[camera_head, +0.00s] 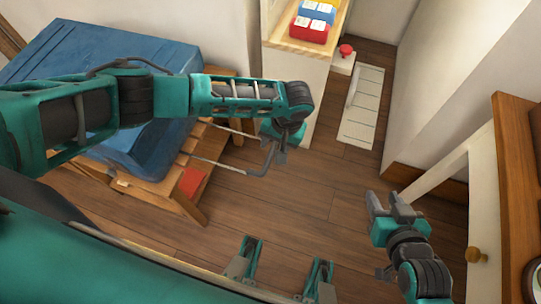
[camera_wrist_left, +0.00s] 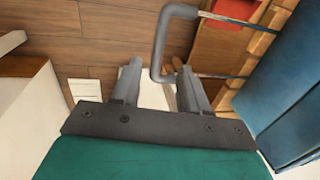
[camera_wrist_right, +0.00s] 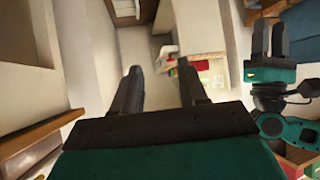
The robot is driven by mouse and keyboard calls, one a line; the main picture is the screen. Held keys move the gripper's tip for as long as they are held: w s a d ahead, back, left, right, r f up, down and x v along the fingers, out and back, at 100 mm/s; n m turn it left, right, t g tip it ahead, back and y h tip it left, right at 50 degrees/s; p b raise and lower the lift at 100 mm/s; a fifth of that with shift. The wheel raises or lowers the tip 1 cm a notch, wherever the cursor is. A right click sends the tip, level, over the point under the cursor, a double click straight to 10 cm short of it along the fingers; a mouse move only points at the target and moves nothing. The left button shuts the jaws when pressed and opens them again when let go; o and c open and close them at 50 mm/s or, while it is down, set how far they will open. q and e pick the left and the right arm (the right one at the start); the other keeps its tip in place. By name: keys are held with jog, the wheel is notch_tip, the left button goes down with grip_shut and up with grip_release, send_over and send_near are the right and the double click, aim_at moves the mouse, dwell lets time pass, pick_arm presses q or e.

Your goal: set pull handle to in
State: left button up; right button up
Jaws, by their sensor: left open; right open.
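The pull handle (camera_head: 258,174) is a grey bent bar on two thin rods that reach out from the slatted wooden frame at the left. It stands well out from the frame. My left gripper (camera_head: 284,152) is open at the bar's outer side, and hides part of it in the head view. In the left wrist view, one bent end of the pull handle (camera_wrist_left: 159,58) shows between the open fingers; I cannot tell whether they touch it. My right gripper (camera_head: 388,200) is open and empty over the floor, to the right of the handle.
A blue mattress (camera_head: 75,75) lies on the wooden frame (camera_head: 190,210), which has a red patch (camera_head: 192,182). A pale cabinet (camera_head: 295,85) stands behind the left gripper. A white slatted panel (camera_head: 362,115) lies farther back. A wooden-topped desk (camera_head: 510,170) is at right. Floor between is clear.

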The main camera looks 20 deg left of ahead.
aim_at(269, 158)
pick_arm(q)
jog(key=f, duration=0.2)
jog(key=a+f+b, duration=0.1)
jog(key=f, duration=0.2)
jog(key=f+b, duration=0.1)
jog(key=f, duration=0.1)
jog(key=shift+a+f, duration=0.15)
jog(key=shift+c, duration=0.2)
grip_shut()
